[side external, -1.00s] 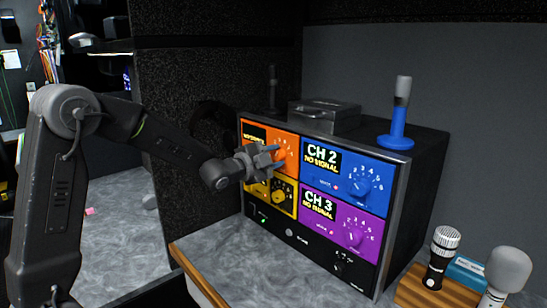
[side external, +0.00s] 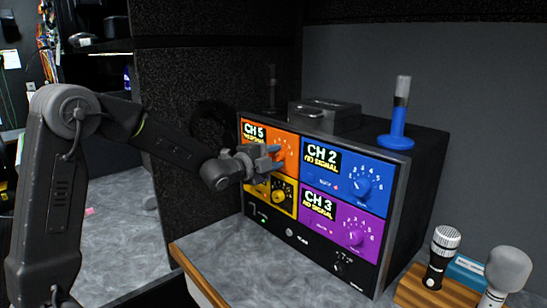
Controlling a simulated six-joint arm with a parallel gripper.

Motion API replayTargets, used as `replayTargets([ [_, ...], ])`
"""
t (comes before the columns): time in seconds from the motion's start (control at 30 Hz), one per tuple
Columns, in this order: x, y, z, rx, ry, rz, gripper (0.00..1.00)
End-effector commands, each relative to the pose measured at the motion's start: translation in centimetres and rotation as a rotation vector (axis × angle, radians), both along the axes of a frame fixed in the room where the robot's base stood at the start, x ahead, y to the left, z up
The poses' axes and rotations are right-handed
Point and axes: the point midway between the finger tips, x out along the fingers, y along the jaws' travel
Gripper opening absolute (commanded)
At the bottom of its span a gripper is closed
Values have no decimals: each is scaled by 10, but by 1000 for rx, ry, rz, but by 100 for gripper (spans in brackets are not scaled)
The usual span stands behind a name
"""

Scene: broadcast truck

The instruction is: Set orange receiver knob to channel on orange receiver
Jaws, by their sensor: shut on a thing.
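The orange receiver (side external: 289,143) is the top left panel of a black rack in the side external view. Its display (side external: 255,134) reads "CH 5" with a smaller line under it that I cannot read surely. My gripper (side external: 274,163) is at the orange panel and shut on the orange receiver knob. The fingers hide most of the knob, so I cannot see where its pointer stands. Part of the number scale shows to the right of the fingers.
The blue CH 2 receiver (side external: 340,180) and purple CH 3 receiver (side external: 340,222) show "NO SIGNAL". A yellow receiver (side external: 284,197) lies just below my gripper. A blue-based microphone (side external: 397,135) and a metal box (side external: 325,116) stand on the rack. More microphones (side external: 441,255) stand at the lower right.

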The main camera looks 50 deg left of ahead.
Motion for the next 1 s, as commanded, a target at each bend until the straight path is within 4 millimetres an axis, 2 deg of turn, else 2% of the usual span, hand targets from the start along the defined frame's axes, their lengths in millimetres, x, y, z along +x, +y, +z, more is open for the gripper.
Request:
replayTargets([
  [0.03, 0, -1, 0, 0, 0, -2, 12],
  [0.07, 0, -1, 0, 0, 0, -2, 36],
  [0.33, 0, 0, 0, -1, 0, -1, 61],
  [0.67, -6, 0, 1, -1, -1, 0, 61],
  [0.77, -19, 1, 1, 0, 0, 1, 61],
  [1.0, -73, 1, 1, 0, -3, 3, 61],
])
